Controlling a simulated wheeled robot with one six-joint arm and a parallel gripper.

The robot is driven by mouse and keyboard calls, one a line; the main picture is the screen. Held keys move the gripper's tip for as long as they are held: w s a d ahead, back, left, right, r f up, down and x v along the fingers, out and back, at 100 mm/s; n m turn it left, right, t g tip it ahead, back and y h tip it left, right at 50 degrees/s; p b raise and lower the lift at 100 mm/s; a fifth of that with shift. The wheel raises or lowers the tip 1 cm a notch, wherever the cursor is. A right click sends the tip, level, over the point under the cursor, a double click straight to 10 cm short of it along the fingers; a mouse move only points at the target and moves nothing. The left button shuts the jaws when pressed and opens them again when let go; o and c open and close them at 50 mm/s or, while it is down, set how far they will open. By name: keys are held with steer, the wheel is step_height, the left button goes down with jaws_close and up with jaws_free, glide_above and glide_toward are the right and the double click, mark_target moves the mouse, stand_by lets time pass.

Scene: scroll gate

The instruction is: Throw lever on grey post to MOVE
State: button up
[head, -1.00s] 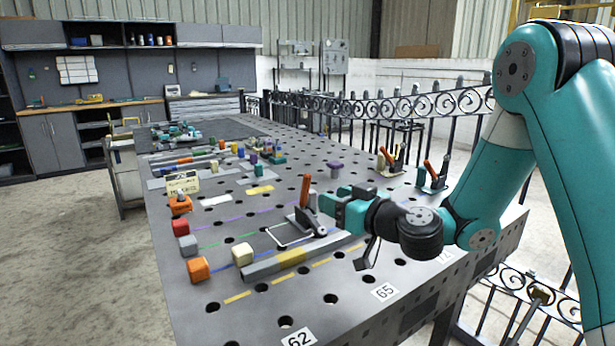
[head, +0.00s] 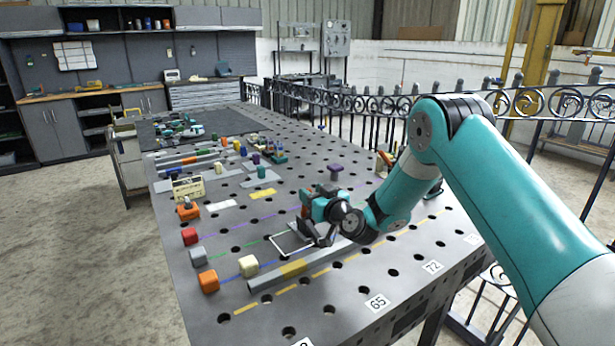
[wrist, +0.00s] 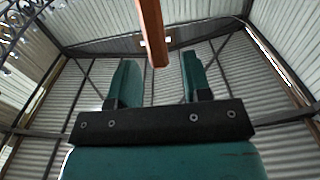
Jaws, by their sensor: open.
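The lever with the orange handle stands on a dark base (head: 318,236) beside the long grey bar. My gripper (head: 310,204) is at the handle's height in the head view and covers most of it. In the wrist view, the orange-brown handle (wrist: 152,32) shows in the gap between my two teal fingers, its end near the fingertips. My gripper (wrist: 158,75) is open, with space on both sides of the handle. I cannot tell whether a finger touches it. No grey post or MOVE label can be made out.
The grey bar (head: 345,250) with a yellow section lies in front of the lever. Coloured blocks, including a red one (head: 190,236) and an orange one (head: 208,281), sit to the left. Another lever (head: 384,160) stands behind my arm. A purple-topped peg (head: 335,171) stands farther back.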

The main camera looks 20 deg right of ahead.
steer(key=shift+p+x, duration=0.35)
steer(key=shift+x, duration=1.3)
jaws_close()
